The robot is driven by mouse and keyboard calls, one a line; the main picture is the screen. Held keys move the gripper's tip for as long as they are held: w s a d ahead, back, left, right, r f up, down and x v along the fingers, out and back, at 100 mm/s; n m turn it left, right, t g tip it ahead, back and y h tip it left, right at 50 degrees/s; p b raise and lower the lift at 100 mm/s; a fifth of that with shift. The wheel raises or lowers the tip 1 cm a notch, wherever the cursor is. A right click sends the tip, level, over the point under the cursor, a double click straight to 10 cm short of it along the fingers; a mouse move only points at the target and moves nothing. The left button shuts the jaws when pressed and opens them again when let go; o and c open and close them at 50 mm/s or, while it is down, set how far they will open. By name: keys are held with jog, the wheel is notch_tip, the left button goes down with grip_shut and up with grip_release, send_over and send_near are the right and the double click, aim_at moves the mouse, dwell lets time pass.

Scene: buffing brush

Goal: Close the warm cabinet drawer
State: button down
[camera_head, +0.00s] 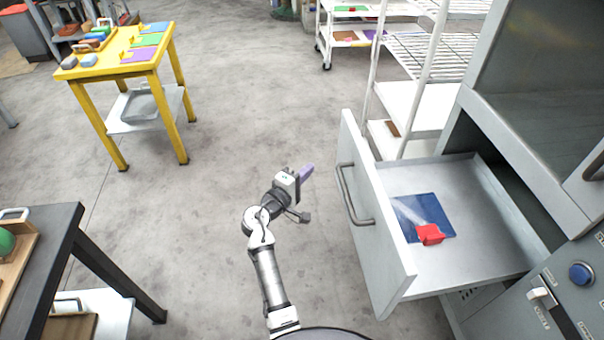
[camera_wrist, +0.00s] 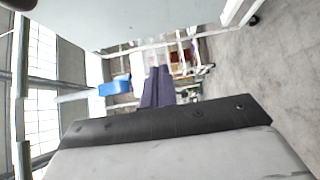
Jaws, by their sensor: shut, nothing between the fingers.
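The cabinet drawer (camera_head: 480,258) is pulled out of the grey cabinet (camera_head: 548,60) at the right of the head view. Its front panel (camera_head: 372,215) carries a curved grey bar handle (camera_head: 347,195). Inside lie a blue sheet (camera_head: 425,212) and a red object (camera_head: 430,235). My gripper (camera_head: 307,172) is to the left of the drawer front, apart from the handle, with its purple fingers pointing up and right. In the wrist view the two purple fingers (camera_wrist: 157,87) are together with nothing between them. A pale flat surface, which I cannot identify for certain, fills the top of the wrist view.
A yellow table (camera_head: 110,65) with tools stands at the upper left. A dark table (camera_head: 45,255) is at the lower left. A white wire rack (camera_head: 415,95) stands behind the drawer. The cabinet has a blue button (camera_head: 581,274). The floor left of my gripper is clear.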

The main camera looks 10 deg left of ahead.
aim_at(338, 152)
jog(key=shift+w+d+p, duration=1)
jog(key=shift+w+d, duration=1.95)
jog(key=shift+d, duration=0.15)
jog(key=w+d+b, duration=0.1)
jog(key=w+d, duration=0.2)
jog(key=d, duration=0.7)
jog(key=w+d+b, duration=0.1)
jog(key=w+d, duration=0.2)
jog(key=d, duration=0.8)
jog(key=w+d, duration=0.4)
jog(key=d, duration=0.6)
jog(key=shift+w+d+b, duration=0.1)
jog(key=shift+d+b, duration=0.15)
jog(key=shift+b, duration=0.15)
jog(key=shift+d+r, duration=0.15)
jog(key=shift+d, duration=0.05)
